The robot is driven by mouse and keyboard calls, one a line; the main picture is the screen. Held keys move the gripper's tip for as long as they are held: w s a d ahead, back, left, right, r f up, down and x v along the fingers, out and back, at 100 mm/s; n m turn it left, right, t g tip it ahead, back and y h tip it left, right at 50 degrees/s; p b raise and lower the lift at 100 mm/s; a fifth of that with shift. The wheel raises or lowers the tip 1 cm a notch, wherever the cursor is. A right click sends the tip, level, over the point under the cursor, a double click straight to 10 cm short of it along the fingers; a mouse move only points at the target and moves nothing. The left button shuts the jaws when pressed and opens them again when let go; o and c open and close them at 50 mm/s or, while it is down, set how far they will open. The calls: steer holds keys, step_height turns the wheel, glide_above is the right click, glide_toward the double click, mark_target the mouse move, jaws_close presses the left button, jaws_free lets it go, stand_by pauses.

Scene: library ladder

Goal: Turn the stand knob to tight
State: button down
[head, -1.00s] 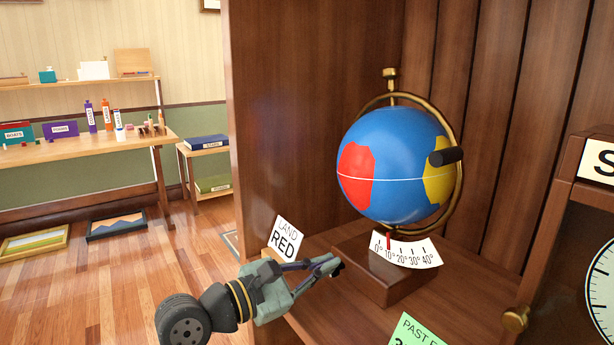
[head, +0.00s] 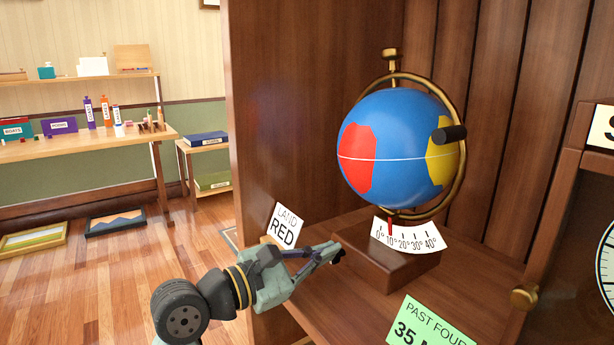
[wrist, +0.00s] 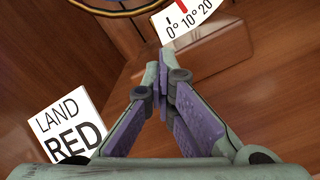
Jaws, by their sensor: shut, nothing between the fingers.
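A blue globe (head: 385,150) with red and yellow land sits in a brass ring on a wooden stand base (head: 385,266). A brass knob (head: 390,58) tops the ring, and a black handle (head: 449,134) sticks out at its right. A white degree scale (head: 410,235) curves over the base, its red pointer (head: 390,227) near the low end, about 0° to 10°. My gripper (head: 337,252) is shut and empty, just left of the base in the head view. In the wrist view my gripper's closed fingertips (wrist: 160,75) point toward the base (wrist: 205,52), below the scale (wrist: 188,18).
A "LAND RED" card (head: 284,225) stands left of the globe, and it shows in the wrist view (wrist: 66,128). A green card (head: 431,322) is at the front. A clock case with a brass knob (head: 524,298) stands right. The cabinet wall (head: 310,110) bounds the left.

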steer(key=shift+s+d+f+b, duration=0.1)
steer(key=shift+d+f+b, duration=0.55)
steer(key=shift+b, duration=1.25)
steer(key=shift+r, duration=0.2)
steer(key=shift+s+r, duration=0.15)
steer(key=shift+r, duration=0.1)
steer(key=b+v, duration=0.2)
steer(key=v, duration=0.3)
steer(key=shift+a, duration=0.1)
steer(key=shift+s+a+r, duration=0.15)
steer(key=shift+s+a, duration=0.2)
